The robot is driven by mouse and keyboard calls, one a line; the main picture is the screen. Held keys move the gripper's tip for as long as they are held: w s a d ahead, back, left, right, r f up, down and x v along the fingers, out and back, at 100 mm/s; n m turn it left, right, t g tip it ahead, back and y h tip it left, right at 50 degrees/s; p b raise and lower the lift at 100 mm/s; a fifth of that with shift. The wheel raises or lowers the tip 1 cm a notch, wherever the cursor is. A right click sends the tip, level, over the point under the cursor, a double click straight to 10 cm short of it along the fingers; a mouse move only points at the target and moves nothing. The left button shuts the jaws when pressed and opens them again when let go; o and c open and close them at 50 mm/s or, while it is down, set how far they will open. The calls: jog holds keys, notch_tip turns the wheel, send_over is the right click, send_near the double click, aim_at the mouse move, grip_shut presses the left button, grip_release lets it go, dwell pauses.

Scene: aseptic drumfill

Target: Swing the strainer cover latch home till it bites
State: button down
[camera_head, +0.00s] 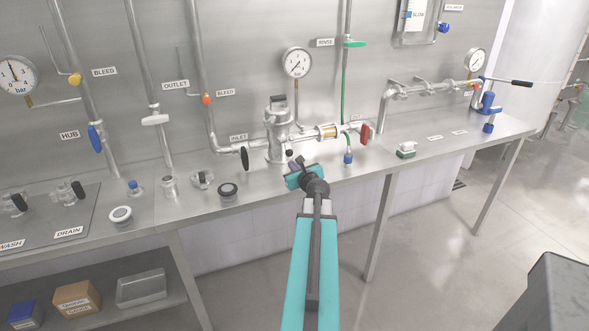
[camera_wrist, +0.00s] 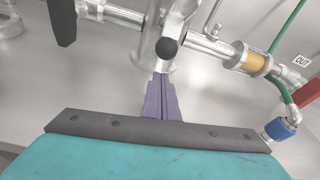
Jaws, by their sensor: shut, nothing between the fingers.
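My gripper (camera_head: 298,163) is just in front of the strainer, below the knob. Its purple fingers (camera_wrist: 160,80) are together and hold nothing. Their tips point at the knob from close by; I cannot tell whether they touch. The latch's catch is not visible.
A black inlet handle (camera_head: 244,157) is left of the strainer. A sight glass (camera_head: 327,132), red handle (camera_head: 365,133) and blue hose fitting (camera_head: 348,158) are to the right. Loose fittings stand on the bench (camera_head: 230,206) at left. The bench right of the hose fitting is fairly clear.

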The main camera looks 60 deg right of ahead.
aim_at(289, 146)
jog(key=shift+a+r+p, duration=0.15)
jog(key=shift+r+p, duration=0.55)
jog(key=shift+r, duration=0.5)
jog(key=shift+s, duration=0.25)
jog(key=shift+w, duration=0.2)
jog(key=shift+r, duration=0.1)
jog(key=shift+r, duration=0.1)
